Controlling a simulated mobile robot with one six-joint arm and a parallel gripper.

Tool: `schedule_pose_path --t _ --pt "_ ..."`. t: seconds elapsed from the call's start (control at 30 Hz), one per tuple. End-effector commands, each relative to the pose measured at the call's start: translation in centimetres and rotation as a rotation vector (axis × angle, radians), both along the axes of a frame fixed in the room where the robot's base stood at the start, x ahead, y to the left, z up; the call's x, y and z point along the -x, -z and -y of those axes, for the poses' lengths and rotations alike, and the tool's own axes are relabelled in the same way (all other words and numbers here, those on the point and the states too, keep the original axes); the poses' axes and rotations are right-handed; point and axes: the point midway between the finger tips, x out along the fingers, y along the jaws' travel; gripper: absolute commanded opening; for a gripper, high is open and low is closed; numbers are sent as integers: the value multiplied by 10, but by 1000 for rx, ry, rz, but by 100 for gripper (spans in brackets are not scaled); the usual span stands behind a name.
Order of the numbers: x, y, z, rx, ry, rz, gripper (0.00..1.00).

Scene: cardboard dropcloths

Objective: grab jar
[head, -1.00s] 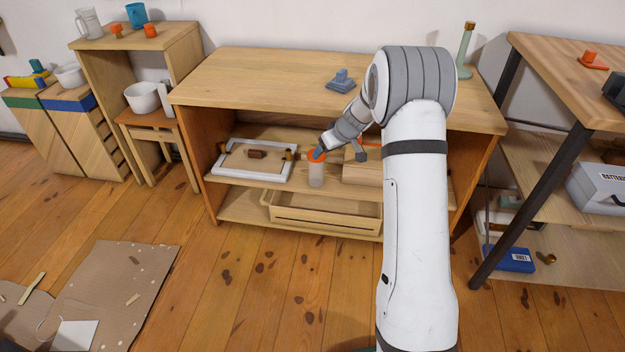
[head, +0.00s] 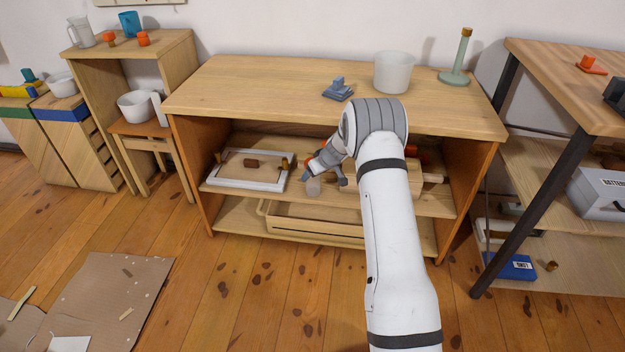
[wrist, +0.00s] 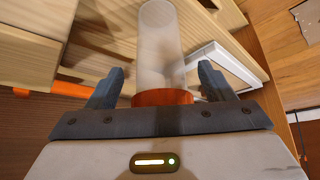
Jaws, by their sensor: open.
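The jar is a frosted, translucent cylinder with an orange lid. It stands on the upper shelf of the wooden bench in the head view (head: 313,187), partly hidden by my gripper (head: 324,177). In the wrist view the jar (wrist: 160,48) extends away from my gripper (wrist: 160,82), with its orange lid (wrist: 162,97) nearest the palm. The two dark fingers are spread, one on each side of the jar's lid end. Visible gaps remain between fingers and jar, so it is not gripped.
A white-framed tray (head: 248,184) lies left of the jar on the same shelf. A wooden box (head: 405,185) sits to the right, behind my arm. The bench top (head: 250,85) overhangs the shelf. A wooden crate (head: 315,228) is below.

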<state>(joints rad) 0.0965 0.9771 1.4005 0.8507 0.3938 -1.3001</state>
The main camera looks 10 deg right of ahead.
Motion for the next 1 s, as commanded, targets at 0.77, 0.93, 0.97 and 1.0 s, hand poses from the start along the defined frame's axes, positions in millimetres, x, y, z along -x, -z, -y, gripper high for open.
schedule_pose_path --t 0.77,0.93,0.97,1.0 --pt "-10 17 -7 -1 -1 1 50" --pt "-10 17 -7 0 -2 1 36" --pt "-10 17 -7 0 -2 1 34" --pt "-10 17 -7 0 -2 1 30"
